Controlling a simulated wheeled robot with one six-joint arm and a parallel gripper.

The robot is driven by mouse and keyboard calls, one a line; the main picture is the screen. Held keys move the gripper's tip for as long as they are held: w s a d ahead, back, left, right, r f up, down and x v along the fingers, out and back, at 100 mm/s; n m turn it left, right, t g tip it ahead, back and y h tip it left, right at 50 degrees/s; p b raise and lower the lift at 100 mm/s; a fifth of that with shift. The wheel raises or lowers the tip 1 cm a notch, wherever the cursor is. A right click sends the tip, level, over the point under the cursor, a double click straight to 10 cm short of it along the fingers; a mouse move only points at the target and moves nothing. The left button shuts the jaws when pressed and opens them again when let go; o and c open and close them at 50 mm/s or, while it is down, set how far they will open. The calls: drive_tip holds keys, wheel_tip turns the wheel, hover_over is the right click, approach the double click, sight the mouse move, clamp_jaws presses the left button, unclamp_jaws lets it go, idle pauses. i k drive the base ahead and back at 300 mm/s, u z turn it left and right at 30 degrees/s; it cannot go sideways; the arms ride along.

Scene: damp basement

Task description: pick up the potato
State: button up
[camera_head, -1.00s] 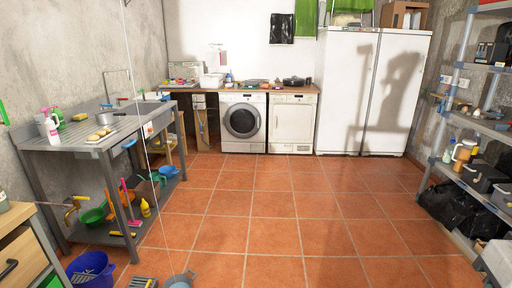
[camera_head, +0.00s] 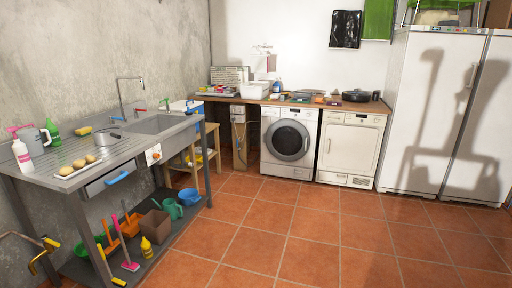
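The tray rests at the near left end of the grey metal sink counter (camera_head: 118,149). At this size I cannot tell the lumps apart or be sure that each one is a potato. My gripper is not in view, and nothing is seen touching the lumps.
A white-and-pink bottle (camera_head: 22,156) and a grey jug (camera_head: 35,143) stand behind the tray; a pot (camera_head: 110,137) sits farther along. Buckets and tools fill the lower shelf. The tiled floor (camera_head: 300,240) right of the counter is clear.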

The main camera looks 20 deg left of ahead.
sight(90, 159)
drive_tip(key=u, duration=0.05)
drive_tip(key=i, duration=1.95)
drive_tip(key=u, duration=0.3)
drive_tip(key=i, duration=1.85)
drive_tip(key=u, duration=0.95)
drive_tip(key=i, duration=1.05)
drive_tip(key=u, duration=1.85)
drive_tip(key=i, duration=1.1)
drive_tip(key=u, duration=0.7)
drive_tip(key=i, duration=0.7)
drive_tip(key=u, duration=0.05)
